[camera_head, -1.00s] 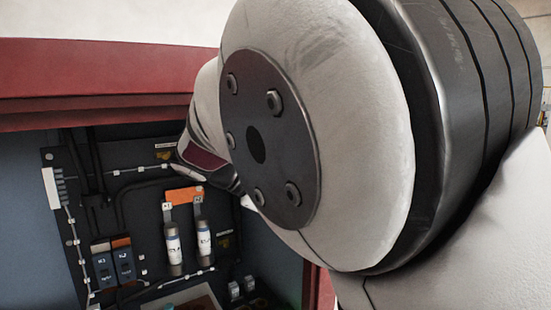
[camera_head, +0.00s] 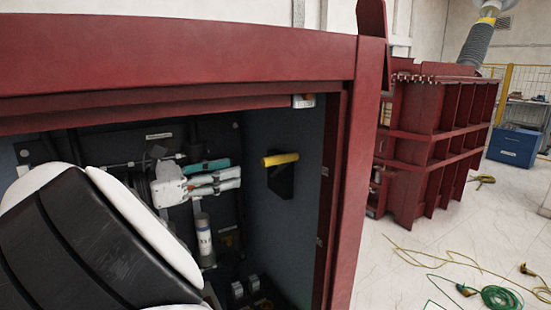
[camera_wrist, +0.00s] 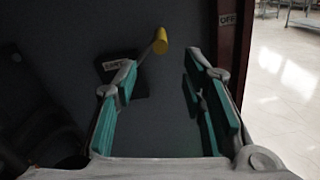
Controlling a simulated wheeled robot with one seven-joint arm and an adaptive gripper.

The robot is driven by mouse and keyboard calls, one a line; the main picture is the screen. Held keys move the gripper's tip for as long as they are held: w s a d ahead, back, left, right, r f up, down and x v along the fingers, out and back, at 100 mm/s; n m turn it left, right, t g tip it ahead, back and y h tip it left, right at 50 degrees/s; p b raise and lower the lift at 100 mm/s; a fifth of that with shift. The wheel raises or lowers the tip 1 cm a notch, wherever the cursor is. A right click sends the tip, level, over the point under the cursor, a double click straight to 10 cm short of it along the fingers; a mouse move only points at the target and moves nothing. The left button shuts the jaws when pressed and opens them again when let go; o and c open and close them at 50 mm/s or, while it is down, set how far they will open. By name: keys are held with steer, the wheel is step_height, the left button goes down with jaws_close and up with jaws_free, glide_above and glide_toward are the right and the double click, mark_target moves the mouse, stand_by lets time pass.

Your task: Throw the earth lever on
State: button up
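The earth lever has a yellow handle (camera_head: 281,159) on a black mount (camera_head: 281,182), on the inner right wall of the red cabinet. The handle sticks out level to the left in the head view. In the wrist view the handle (camera_wrist: 160,42) shows ahead, between the fingertips' sides and beyond them. A label (camera_wrist: 118,63) beside it is partly covered by the left finger. My gripper (camera_head: 233,170) is inside the cabinet, left of the handle and apart from it. Its teal-padded fingers are spread and empty in the wrist view (camera_wrist: 163,65).
The cabinet's red frame (camera_head: 347,180) borders the opening on the right and above. A fuse (camera_head: 204,240) stands behind my gripper. Green cable (camera_head: 500,297) lies on the floor outside.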

steer(key=p, duration=0.2)
glide_toward(293, 157)
steer(key=x, duration=0.3)
steer(key=w+x, duration=0.1)
steer(key=x, duration=0.1)
steer(key=shift+a+f, duration=0.15)
steer(key=shift+f, duration=0.05)
steer(key=shift+c, duration=0.6)
jaws_close()
